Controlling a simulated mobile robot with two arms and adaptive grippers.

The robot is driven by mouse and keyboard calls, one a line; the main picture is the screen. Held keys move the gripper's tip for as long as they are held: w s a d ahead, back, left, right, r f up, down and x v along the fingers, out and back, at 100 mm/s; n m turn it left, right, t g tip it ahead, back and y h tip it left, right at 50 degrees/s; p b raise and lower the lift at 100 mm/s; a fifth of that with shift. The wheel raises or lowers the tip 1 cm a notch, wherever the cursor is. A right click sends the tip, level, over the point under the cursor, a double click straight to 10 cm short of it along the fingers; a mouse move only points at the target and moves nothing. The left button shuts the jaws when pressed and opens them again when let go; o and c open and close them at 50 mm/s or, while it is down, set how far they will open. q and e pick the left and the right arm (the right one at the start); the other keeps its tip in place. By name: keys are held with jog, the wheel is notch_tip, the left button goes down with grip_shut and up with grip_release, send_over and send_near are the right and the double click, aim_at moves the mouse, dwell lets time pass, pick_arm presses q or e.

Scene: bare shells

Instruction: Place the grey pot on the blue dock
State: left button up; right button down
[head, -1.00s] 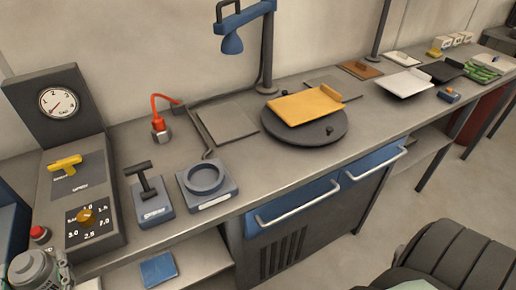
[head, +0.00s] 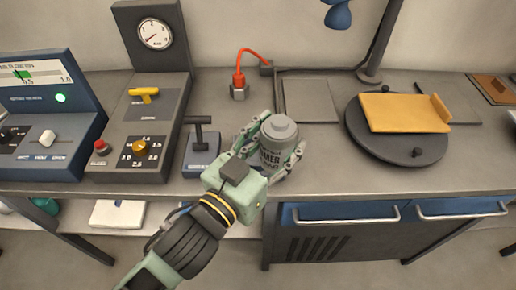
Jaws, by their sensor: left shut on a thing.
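The grey pot (head: 279,141), a round canister with a lid knob and dark lettering, stands upright in my left gripper (head: 283,150) in the head view. The gripper's green-grey fingers are shut around its sides. The pot and gripper are at the spot right of the black T-handle, where the ringed blue-grey dock stands. They hide almost all of the dock, so I cannot tell whether the pot touches it or is held above it. My right gripper is not in view.
The T-handle unit (head: 202,146) is close left of my gripper. An orange-red cable plug (head: 239,83) stands behind. A dark round turntable (head: 412,150) with a yellow tray (head: 405,112) is to the right. The gauge panel (head: 152,35) and blue console (head: 40,110) are left.

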pick_arm(q)
jog(key=shift+w+a+f+p, duration=0.1)
jog(key=shift+w+a+f, duration=0.55)
jog(key=shift+w+f, duration=1.15)
jog(key=shift+w+a+f+p, duration=0.15)
jog(key=shift+w+a+f, duration=0.45)
jog(key=shift+w+f, duration=1.2)
jog(key=shift+w+a+f+p, duration=0.1)
jog(key=shift+w+a+f, duration=0.55)
jog(key=shift+w+f, duration=1.15)
jog(key=shift+s+f, duration=0.1)
